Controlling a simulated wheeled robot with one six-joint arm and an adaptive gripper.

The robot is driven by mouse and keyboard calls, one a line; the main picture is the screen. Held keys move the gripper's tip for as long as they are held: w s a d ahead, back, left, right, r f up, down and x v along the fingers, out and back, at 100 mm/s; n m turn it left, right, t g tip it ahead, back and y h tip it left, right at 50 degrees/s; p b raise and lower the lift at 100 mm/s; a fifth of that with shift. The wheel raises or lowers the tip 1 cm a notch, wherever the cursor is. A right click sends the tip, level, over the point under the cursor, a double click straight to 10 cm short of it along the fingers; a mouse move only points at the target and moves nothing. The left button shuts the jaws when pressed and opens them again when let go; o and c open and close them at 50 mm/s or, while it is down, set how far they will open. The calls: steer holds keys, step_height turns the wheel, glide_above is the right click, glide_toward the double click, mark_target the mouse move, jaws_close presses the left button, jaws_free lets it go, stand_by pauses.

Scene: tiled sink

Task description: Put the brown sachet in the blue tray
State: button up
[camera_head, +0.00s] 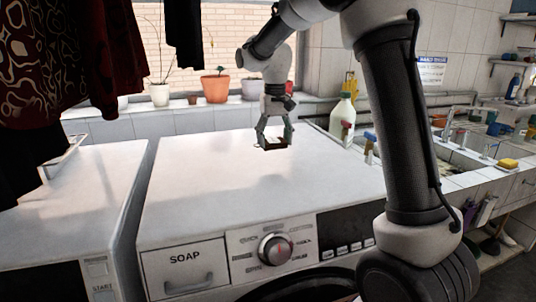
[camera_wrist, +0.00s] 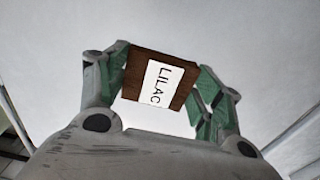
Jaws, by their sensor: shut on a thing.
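My gripper (camera_head: 273,133) is above the white top of the washing machine, toward its back. It is shut on the brown sachet (camera_head: 271,145), which shows as a small dark piece between the fingertips. In the wrist view the sachet (camera_wrist: 136,76) is brown with a white label reading LILAC. It sits tilted between the green-padded fingers of the gripper (camera_wrist: 160,85). I cannot make out the blue tray in either view.
The washing machine top (camera_head: 200,200) is clear around the gripper. A white bottle with a green cap (camera_head: 342,118) stands at its back right. Potted plants (camera_head: 215,88) line the windowsill behind. Dark clothes (camera_head: 70,60) hang at the left. The tiled sink (camera_head: 450,160) is at the right.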

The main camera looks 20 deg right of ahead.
mark_target(274, 164)
steer(key=shift+f, duration=2.7)
steer(key=shift+f, duration=0.1)
steer(key=o, duration=1.1)
steer(key=shift+c, duration=0.2)
